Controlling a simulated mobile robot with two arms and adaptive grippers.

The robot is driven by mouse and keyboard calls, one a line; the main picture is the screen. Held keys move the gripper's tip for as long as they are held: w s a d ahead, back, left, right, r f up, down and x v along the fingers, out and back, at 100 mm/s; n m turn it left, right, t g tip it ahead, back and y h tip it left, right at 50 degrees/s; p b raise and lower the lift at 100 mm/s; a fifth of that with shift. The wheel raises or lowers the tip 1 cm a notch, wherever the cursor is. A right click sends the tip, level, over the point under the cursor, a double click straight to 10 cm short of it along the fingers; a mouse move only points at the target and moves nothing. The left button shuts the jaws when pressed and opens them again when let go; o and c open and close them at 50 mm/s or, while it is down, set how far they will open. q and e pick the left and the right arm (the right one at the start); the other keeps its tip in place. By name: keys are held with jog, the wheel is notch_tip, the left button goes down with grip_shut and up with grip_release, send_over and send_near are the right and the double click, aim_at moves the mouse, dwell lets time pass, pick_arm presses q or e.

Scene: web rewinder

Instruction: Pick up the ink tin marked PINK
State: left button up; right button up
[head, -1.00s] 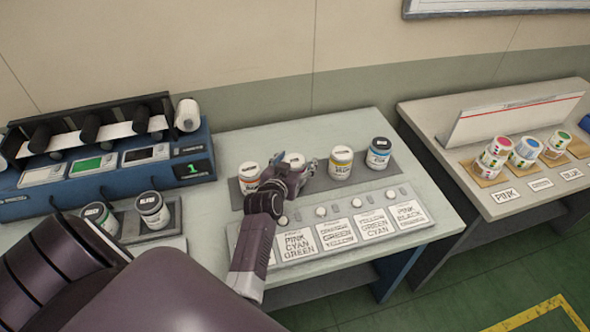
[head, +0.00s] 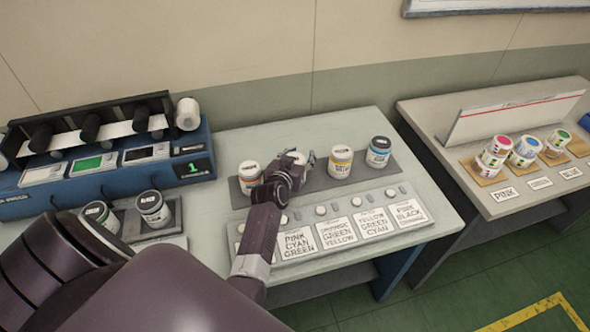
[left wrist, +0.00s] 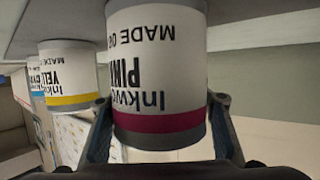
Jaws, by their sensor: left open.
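The ink tin marked PINK (left wrist: 160,75) is white with a dark pink band and fills the middle of the left wrist view, its label upside down there. In the head view only its pale top (head: 297,155) shows, since my left gripper (head: 294,166) covers the rest. My left gripper is open, with one finger on each side of the tin in the left wrist view. I cannot tell whether the fingers touch it. The tin stands on the dark strip (head: 318,182) on the table. My right gripper is not in view.
A panel with knobs and recipe cards (head: 335,234) lies in front. A blue machine (head: 110,183) stands at the left.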

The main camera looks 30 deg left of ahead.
pick_arm(q)
jog(key=shift+f, duration=0.1)
grip_shut()
jog(key=shift+r, duration=0.2)
